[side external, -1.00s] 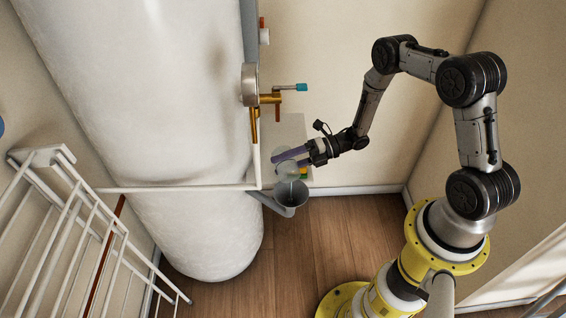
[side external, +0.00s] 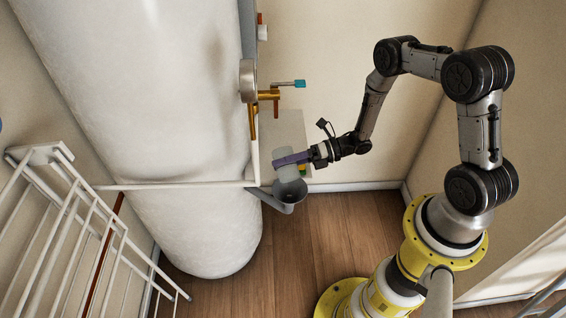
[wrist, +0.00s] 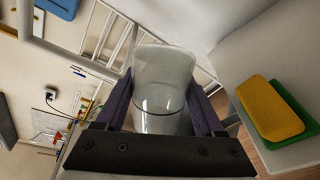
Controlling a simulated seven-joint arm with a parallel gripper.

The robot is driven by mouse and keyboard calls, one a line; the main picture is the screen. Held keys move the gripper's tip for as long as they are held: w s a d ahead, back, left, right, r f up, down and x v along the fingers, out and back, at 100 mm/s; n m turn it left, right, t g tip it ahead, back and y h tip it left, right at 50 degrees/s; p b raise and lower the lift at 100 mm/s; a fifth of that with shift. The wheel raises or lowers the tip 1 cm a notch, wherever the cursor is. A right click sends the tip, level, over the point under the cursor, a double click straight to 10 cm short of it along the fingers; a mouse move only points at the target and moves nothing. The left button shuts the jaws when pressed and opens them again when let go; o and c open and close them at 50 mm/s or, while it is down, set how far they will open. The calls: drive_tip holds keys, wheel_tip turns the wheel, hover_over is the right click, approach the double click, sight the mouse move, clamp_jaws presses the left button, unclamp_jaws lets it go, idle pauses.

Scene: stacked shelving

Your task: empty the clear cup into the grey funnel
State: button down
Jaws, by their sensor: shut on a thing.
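The clear cup (wrist: 162,68) sits between the two purple fingers of my gripper (wrist: 164,100) in the wrist view, with a finger against each side. In the side view my gripper (side external: 280,160) is shut on the cup (side external: 288,172), which is faint, looks tilted, and has its lower end just above the grey funnel (side external: 290,191). The funnel stands beside the white tank, its bowl facing up, with a grey spout or arm toward the tank. I cannot tell how much the cup holds. The funnel is not clear in the wrist view.
A large white tank (side external: 150,110) stands left of the funnel, with a brass valve (side external: 265,97) above. A white rail (side external: 170,187) crosses the tank near funnel height. A white rack (side external: 75,220) is at left. Yellow and green pads (wrist: 270,105) lie on a white surface.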

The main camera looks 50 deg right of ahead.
drive_tip(key=shift+s+a+r+n+t, duration=0.15)
drive_tip(key=shift+s+n+t, duration=0.1)
drive_tip(key=shift+n, duration=0.35)
drive_tip(key=shift+s+a+r+n+t, duration=0.15)
drive_tip(key=shift+s+n, duration=0.15)
drive_tip(key=shift+n, duration=0.3)
drive_tip(key=shift+s+a+r+n+t, duration=0.15)
drive_tip(key=shift+s+n+t, duration=0.1)
drive_tip(key=shift+n, duration=0.35)
drive_tip(key=m, duration=0.1)
drive_tip(key=w+m+g, duration=0.1)
drive_tip(key=m, duration=0.1)
drive_tip(key=shift+w+d+f, duration=0.25)
drive_tip(key=shift+d+f, duration=0.15)
drive_tip(key=m, duration=0.1)
drive_tip(key=w+m+g, duration=0.1)
drive_tip(key=shift+d+f+m, duration=0.35)
drive_tip(key=shift+f+m, duration=0.05)
drive_tip(key=shift+r, duration=0.1)
